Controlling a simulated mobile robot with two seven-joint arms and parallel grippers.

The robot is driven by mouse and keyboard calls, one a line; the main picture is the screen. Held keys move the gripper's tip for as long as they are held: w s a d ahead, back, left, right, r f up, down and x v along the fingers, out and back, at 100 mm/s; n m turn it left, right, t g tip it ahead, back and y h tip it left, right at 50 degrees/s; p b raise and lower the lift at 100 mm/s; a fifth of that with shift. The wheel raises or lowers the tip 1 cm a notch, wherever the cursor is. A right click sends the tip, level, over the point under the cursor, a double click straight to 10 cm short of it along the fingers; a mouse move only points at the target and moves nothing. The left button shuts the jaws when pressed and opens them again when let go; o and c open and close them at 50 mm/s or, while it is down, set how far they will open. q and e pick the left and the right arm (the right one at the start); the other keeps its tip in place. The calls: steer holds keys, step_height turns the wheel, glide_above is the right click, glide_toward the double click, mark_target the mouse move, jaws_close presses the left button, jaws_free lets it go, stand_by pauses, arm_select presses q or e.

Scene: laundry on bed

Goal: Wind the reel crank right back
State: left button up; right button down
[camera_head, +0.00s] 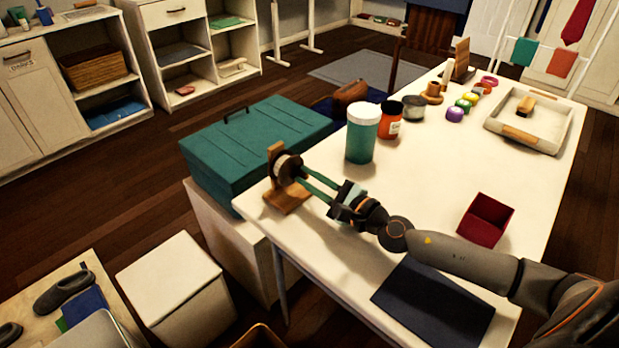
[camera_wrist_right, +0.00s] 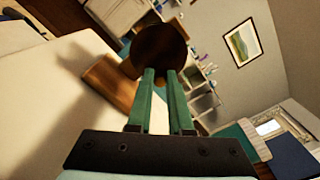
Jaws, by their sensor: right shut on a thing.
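The reel (camera_head: 287,166) is a dark disc with a pale band on a wooden stand (camera_head: 288,198) at the table's left corner. In the right wrist view the reel's dark brown disc (camera_wrist_right: 160,48) is straight ahead, with the wooden base (camera_wrist_right: 106,84) to its left. My right gripper (camera_head: 305,178) reaches the reel from the right with its long green fingers. They are shut on the crank's small knob (camera_wrist_right: 160,79), which is mostly hidden between the fingertips (camera_wrist_right: 160,76). The crank arm's angle cannot be made out. My left gripper is out of view.
A teal toolbox (camera_head: 255,145) stands just behind the reel. A teal jar with a white lid (camera_head: 362,135) stands to the reel's right. A dark red box (camera_head: 486,220) and a dark mat (camera_head: 432,303) lie nearer my arm. The table (camera_head: 335,255) is clear around the gripper.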

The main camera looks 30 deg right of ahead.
steer(key=shift+f+m, duration=0.1)
steer(key=shift+m, duration=0.2)
